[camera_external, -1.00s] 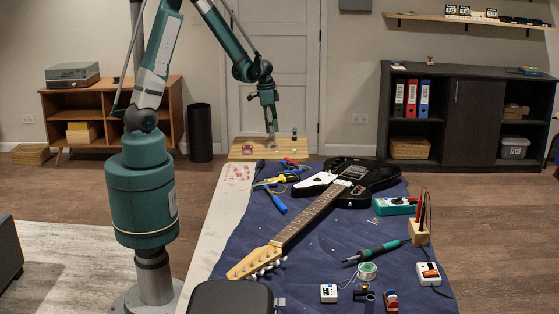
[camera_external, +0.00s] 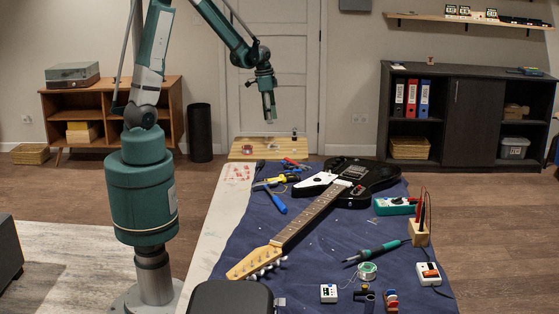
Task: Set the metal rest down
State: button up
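My gripper (camera_external: 270,119) hangs pointing down in the air above the wooden board (camera_external: 243,155) at the far end of the workbench. It is apart from the board. Its fingertips are small and pale in this view, and I cannot tell whether they are open or shut, or whether they hold anything. I cannot make out the metal rest for certain, in the gripper or on the bench.
A black electric guitar (camera_external: 370,181) lies across the blue cloth (camera_external: 325,250). Blue-handled pliers (camera_external: 276,203), a soldering iron (camera_external: 375,251), a solder spool (camera_external: 367,271) and a green meter (camera_external: 394,206) lie around it. A small dark item (camera_external: 294,133) stands at the board's back.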

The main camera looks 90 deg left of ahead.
jog(key=shift+d, duration=0.1)
dwell(0.5)
jog(key=w+d+r+t, duration=0.1)
jog(key=d+r, duration=0.4)
jog(key=d, duration=0.3)
jog(key=d+r+y, duration=0.1)
jog(key=d+r, duration=0.3)
jog(key=d, duration=0.4)
jog(key=w+d+r+t, duration=0.1)
jog(key=d+r, duration=0.4)
jog(key=d, duration=0.2)
jog(key=s+d+r+t, duration=0.1)
jog(key=s+d, duration=0.2)
jog(key=d, duration=0.4)
jog(key=s+d+r+t, duration=0.1)
jog(key=s+d+r, duration=0.1)
jog(key=d, duration=0.5)
jog(key=s+d+r+t+h, duration=0.1)
jog(key=s+d+r, duration=0.1)
jog(key=s+d, duration=0.3)
jog(key=shift+d+t, duration=0.4)
jog(key=shift+d, duration=0.85)
